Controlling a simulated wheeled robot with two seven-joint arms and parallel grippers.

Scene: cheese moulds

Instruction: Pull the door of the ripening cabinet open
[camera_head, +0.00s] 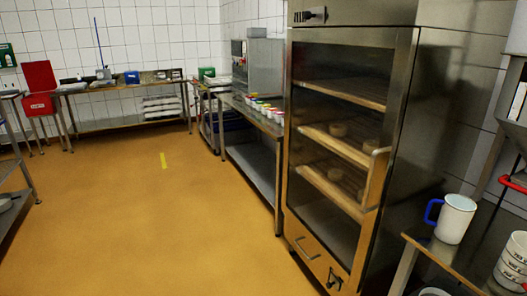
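The ripening cabinet (400,150) is a tall steel cabinet right of centre. Its door (398,105) has a steel frame around a large glass pane and looks closed. A vertical handle (376,180) stands out from the door's right side. Through the glass I see wooden shelves (340,145) with a few round cheeses on them. Below the door is a panel with a small handle (307,248) and a valve-like fitting (334,279). Neither of my grippers is in view.
A steel table (440,252) with a white, blue-handled jug (456,219) and white moulds (513,262) stands close to the cabinet's right. A long bench (250,112) with colourful-lidded pots adjoins its left. The orange floor (150,220) in front and left is clear.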

